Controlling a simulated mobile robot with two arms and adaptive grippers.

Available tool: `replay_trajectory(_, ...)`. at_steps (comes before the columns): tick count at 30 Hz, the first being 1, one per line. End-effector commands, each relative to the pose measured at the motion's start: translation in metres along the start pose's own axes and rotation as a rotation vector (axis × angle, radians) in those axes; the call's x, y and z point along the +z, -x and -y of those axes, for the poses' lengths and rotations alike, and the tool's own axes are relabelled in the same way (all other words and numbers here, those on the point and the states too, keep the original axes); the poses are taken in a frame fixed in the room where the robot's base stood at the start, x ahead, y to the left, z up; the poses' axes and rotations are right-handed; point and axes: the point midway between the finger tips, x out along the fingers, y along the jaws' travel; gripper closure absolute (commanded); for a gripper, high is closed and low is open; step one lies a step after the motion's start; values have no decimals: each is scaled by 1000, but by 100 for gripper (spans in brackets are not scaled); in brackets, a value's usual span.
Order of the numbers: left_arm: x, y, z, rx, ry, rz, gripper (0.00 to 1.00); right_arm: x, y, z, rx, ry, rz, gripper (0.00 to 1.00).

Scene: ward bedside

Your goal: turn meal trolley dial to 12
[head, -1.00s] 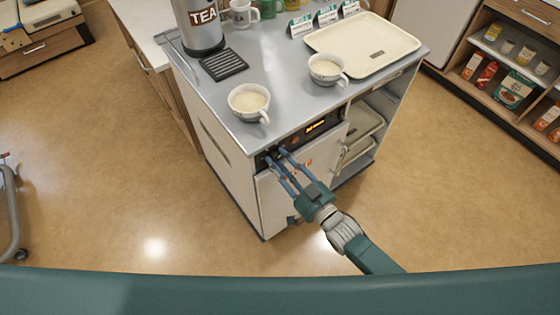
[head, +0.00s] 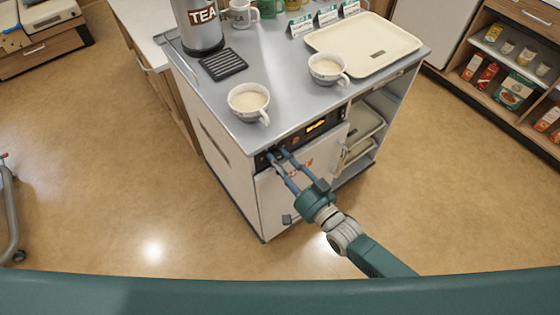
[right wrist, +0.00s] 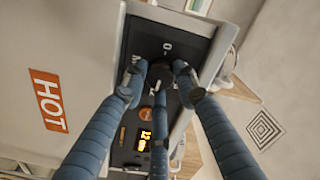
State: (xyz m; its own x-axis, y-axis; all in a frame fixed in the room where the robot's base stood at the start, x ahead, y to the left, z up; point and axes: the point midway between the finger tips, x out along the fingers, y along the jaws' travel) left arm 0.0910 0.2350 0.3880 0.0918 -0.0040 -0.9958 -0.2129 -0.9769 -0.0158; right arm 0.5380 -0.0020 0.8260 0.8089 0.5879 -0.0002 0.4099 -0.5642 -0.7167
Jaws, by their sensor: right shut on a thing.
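The meal trolley (head: 225,140) stands in the middle of the head view, with a black control panel (head: 334,117) along its upper front edge. My right gripper (head: 275,154) reaches the panel's left end. In the right wrist view its blue fingers (right wrist: 156,78) are closed around the dark round dial (right wrist: 160,73). The fingers hide much of the dial and its pointer, and the scale marks are only partly visible. The lit orange display (right wrist: 144,140) appears to start with 12; its smaller text is unclear. My left gripper is out of view.
A cream tray (head: 388,36), tea urn (head: 202,25) and black grate (head: 223,64) are also on top. Floor in front is clear.

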Motion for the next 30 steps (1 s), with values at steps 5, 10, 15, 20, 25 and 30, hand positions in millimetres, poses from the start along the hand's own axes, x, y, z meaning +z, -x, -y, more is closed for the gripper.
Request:
replay_trajectory(5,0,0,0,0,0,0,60,1,1,-1,3,-4,2,97)
replay_trajectory(10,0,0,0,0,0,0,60,1,1,-1,3,-4,2,57)
replay_trajectory(15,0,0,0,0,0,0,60,1,0,0,1,-2,1,52)
replay_trajectory(20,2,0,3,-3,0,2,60,1,1,0,1,-2,1,52)
replay_trajectory(25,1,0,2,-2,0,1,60,1,19,-1,2,-2,2,52)
replay_trajectory(30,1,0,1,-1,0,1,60,2,55,-1,4,-2,5,52)
